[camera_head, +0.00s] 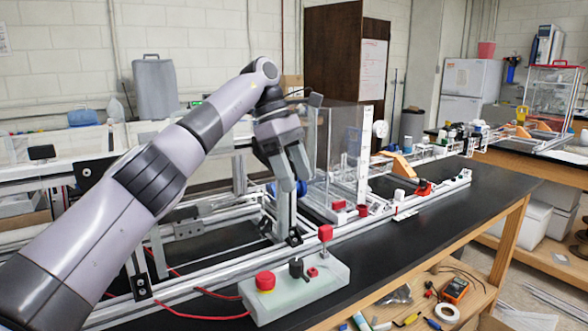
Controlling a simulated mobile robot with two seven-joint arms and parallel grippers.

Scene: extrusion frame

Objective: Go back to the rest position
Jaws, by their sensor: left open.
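My left arm comes in from the lower left and reaches up to the middle of the view. My left gripper (294,180) hangs from its wrist with the fingers pointing down and a little apart. It is empty, above the aluminium extrusion frame (215,268) on the black bench. It is behind and above the control box and looks clear of it. My right gripper is not in view.
A pale control box (310,290) with red and black knobs stands at the bench front, with red cables to its left. A clear panel (340,150) stands behind the gripper. The black bench top (480,205) is clear at right. Tools and tape (447,312) lie on the lower shelf.

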